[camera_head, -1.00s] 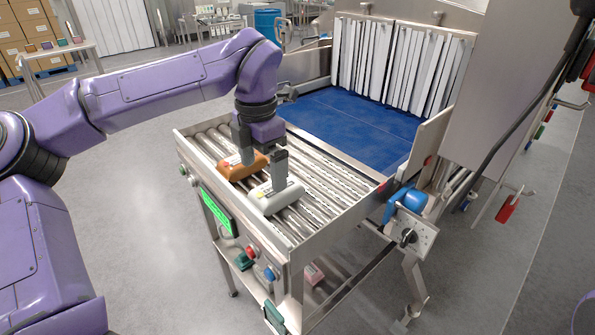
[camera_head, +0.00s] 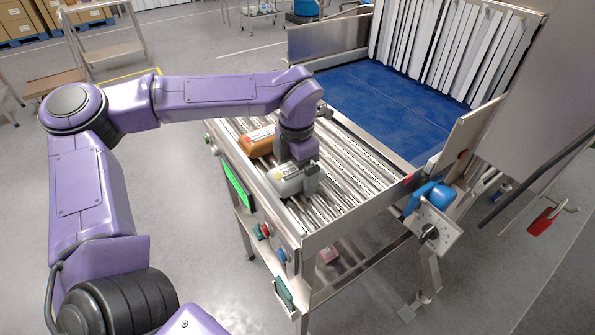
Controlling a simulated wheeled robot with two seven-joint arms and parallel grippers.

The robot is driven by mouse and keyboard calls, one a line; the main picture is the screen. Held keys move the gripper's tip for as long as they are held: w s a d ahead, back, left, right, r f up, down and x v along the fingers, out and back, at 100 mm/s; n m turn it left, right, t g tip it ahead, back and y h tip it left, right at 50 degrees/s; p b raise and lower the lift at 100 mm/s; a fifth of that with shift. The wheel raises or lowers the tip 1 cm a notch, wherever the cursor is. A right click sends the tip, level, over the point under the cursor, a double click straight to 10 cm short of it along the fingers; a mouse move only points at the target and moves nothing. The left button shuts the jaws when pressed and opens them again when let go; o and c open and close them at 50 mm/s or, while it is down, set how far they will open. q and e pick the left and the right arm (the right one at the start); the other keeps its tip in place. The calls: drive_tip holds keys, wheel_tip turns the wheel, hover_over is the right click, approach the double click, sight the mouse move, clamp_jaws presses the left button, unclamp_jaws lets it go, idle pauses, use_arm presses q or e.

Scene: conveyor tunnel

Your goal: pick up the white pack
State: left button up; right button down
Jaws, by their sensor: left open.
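The white pack (camera_head: 287,187) lies on the metal rollers near the front side of the conveyor. My left gripper (camera_head: 298,178) points down right over it, with its jaws open. One finger is beside the pack's right end; the other is partly hidden, and I cannot tell whether either touches the pack. The gripper covers part of the pack's far side. My right gripper is out of view.
An orange-brown pack (camera_head: 257,142) lies on the rollers just behind and left of the white one. Free rollers (camera_head: 350,185) extend to the right. A blue belt (camera_head: 375,105) leads to white strip curtains (camera_head: 450,45). A metal side rail borders the rollers.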

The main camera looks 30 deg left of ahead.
use_arm(q)
drive_tip(key=shift+s+r, duration=0.1)
drive_tip(key=shift+s, duration=0.15)
drive_tip(key=shift+c, duration=0.3)
drive_tip(key=shift+w, duration=0.1)
drive_tip(key=c, duration=1.3)
drive_tip(key=shift+c, duration=0.2)
drive_tip(key=shift+r, duration=0.1)
drive_tip(key=shift+r, duration=0.3)
drive_tip(key=c, duration=0.3)
drive_tip(key=r, duration=0.1)
drive_tip(key=r+b, duration=0.1)
drive_tip(key=shift+w+d+r, duration=0.15)
drive_tip(key=shift+d+r, duration=0.05)
drive_tip(key=shift+r, duration=0.1)
drive_tip(key=d+r+b, duration=0.1)
drive_tip(key=d+r, duration=0.2)
drive_tip(key=d, duration=0.1)
drive_tip(key=w+d+r+b, duration=0.1)
drive_tip(key=d+r, duration=0.2)
drive_tip(key=d, duration=0.2)
drive_tip(key=d+r+b, duration=0.1)
drive_tip(key=d+r, duration=0.2)
drive_tip(key=d, duration=0.1)
drive_tip(key=shift+w+d+r, duration=0.3)
drive_tip(key=shift+w+r, duration=0.05)
drive_tip(key=shift+w, duration=0.05)
